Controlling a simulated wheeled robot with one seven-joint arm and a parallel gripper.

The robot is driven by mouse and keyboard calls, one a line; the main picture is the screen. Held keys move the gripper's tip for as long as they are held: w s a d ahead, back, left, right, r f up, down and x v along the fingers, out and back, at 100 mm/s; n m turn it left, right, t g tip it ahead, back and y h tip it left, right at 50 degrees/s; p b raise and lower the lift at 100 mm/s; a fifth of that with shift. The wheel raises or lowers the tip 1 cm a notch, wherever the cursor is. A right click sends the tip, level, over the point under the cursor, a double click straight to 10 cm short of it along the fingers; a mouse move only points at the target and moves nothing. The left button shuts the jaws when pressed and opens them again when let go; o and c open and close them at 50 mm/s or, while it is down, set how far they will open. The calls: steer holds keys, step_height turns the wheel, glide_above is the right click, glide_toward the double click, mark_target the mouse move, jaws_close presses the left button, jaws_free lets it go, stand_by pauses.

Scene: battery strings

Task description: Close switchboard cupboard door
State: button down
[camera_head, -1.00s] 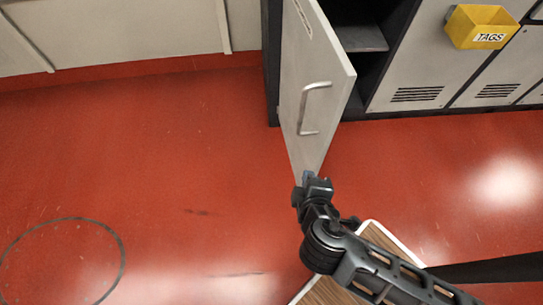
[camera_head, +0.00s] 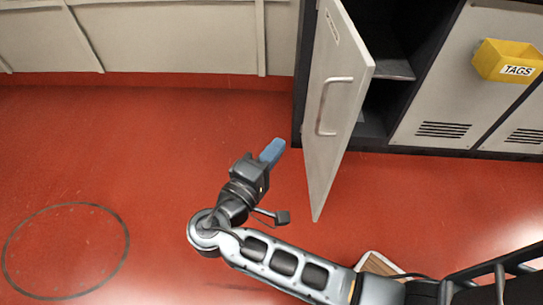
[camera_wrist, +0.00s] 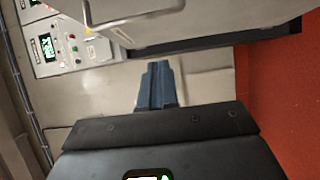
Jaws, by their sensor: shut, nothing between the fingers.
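The switchboard cupboard door (camera_head: 336,105) is a pale grey panel with a bar handle (camera_head: 328,106), and it stands open, swung out from the dark cupboard frame. Behind it the cupboard interior (camera_head: 385,90) shows a shelf. My gripper (camera_head: 272,152) is to the left of the door, on the side of the door that carries the handle, with its blue fingers together and empty. A gap of floor shows between the fingers and the door in the head view. In the wrist view the blue fingers (camera_wrist: 157,85) are together, below a pale panel with a bar handle.
A yellow tags bin (camera_head: 508,61) hangs on the grey cabinet front to the right. Pale wall panels (camera_head: 170,38) run along the back left. A wood-topped surface (camera_head: 376,264) lies under my arm. The red floor at left is clear.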

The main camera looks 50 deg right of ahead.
steer(key=s+d, duration=0.1)
steer(key=d, duration=0.8)
steer(key=shift+s+d+b, duration=0.15)
steer(key=shift+d+b, duration=0.05)
steer(key=shift+b, duration=0.2)
steer(key=shift+s, duration=0.1)
